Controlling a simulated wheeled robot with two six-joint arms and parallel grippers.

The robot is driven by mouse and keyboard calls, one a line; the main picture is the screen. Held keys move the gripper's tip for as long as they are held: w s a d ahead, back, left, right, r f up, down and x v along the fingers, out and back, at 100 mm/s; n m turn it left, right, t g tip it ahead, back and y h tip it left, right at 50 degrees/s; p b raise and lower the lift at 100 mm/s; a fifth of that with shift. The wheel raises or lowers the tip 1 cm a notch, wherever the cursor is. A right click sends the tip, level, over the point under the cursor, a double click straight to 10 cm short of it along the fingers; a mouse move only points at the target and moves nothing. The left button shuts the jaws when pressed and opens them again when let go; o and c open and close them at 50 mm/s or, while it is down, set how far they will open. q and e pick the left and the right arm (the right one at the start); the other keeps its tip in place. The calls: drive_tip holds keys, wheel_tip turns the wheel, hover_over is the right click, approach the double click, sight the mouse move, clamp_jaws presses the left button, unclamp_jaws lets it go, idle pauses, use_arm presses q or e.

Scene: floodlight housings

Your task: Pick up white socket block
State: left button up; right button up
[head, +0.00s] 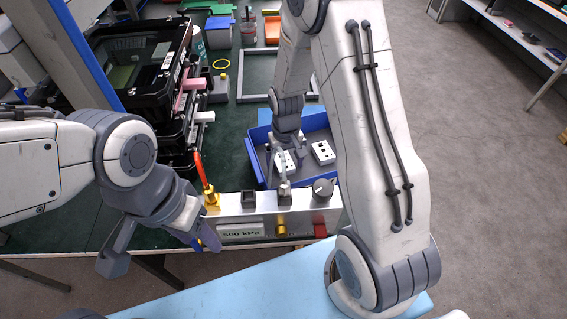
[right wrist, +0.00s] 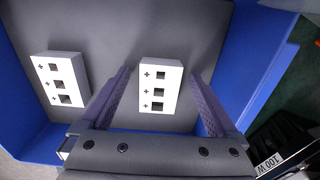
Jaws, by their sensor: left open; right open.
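Two white socket blocks lie in a blue bin. One block (head: 291,165) (right wrist: 159,86) is under my right gripper and partly hidden by it in the head view. The other block (head: 322,153) (right wrist: 61,80) lies apart from it, to the right in the head view. My right gripper (head: 283,150) (right wrist: 159,75) is open, pointing down into the bin. In the right wrist view its fingers stand on either side of the nearer block, with gaps; their height over it is hard to tell. My left gripper (head: 160,245) is open and empty beside the grey pressure panel.
The blue bin (head: 262,116) has raised walls around the blocks. A grey panel (head: 262,212) with knobs, a gauge reading and a red hose stands in front of it. Black floodlight housings (head: 140,70) are stacked at left. A grey frame (head: 241,75) lies behind the bin.

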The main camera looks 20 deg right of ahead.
drive_tip(key=c, duration=1.5)
drive_tip(key=shift+o, duration=0.2)
